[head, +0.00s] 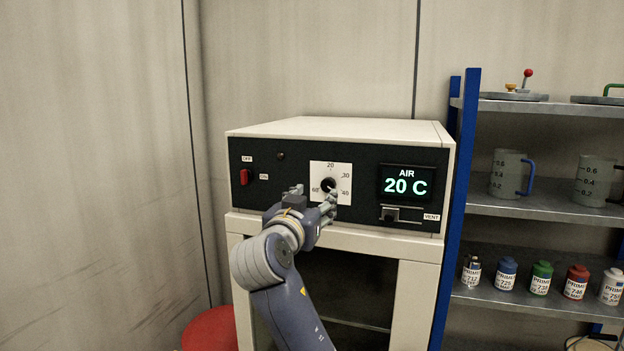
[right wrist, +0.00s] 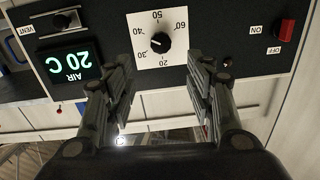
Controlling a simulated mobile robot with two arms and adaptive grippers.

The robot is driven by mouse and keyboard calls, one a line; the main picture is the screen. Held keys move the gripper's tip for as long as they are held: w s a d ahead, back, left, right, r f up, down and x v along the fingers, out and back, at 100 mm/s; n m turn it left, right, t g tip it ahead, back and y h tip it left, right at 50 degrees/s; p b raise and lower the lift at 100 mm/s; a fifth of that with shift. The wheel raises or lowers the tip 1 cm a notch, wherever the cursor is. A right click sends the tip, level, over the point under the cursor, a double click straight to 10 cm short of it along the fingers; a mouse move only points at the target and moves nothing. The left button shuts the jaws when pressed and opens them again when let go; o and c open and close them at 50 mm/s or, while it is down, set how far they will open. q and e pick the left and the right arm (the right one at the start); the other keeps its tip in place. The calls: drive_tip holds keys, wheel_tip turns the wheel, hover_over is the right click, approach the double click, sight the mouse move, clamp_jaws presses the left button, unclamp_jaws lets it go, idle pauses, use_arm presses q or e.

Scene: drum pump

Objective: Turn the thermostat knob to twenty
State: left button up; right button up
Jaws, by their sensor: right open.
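The thermostat knob (head: 328,185) is a small black round knob on a white dial plate (head: 344,168) marked in tens, with 20 at the top. It also shows, upside down, in the right wrist view (right wrist: 160,42), where its pointer is too small to read surely. My right gripper (head: 313,199) is in front of the lower dial and hides part of it in the head view. In the right wrist view the two fingers (right wrist: 160,82) are spread apart, with the knob beyond their tips and nothing between them. My left gripper is out of view.
The black panel carries a green display (head: 405,183) reading AIR 20 C, a red switch (head: 244,177) and a vent slider (head: 391,215). A blue-framed shelf (head: 540,207) with jugs and paint bottles stands close on the right. A red round object (head: 209,330) is low at the left.

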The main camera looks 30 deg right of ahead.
sight(327, 185)
drive_tip(key=p+x, duration=0.5)
drive_tip(key=x, duration=0.5)
drive_tip(key=shift+w+d+f, duration=0.15)
drive_tip(key=shift+w+d, duration=0.15)
drive_tip(key=shift+w, duration=0.15)
drive_tip(key=c, duration=1.1)
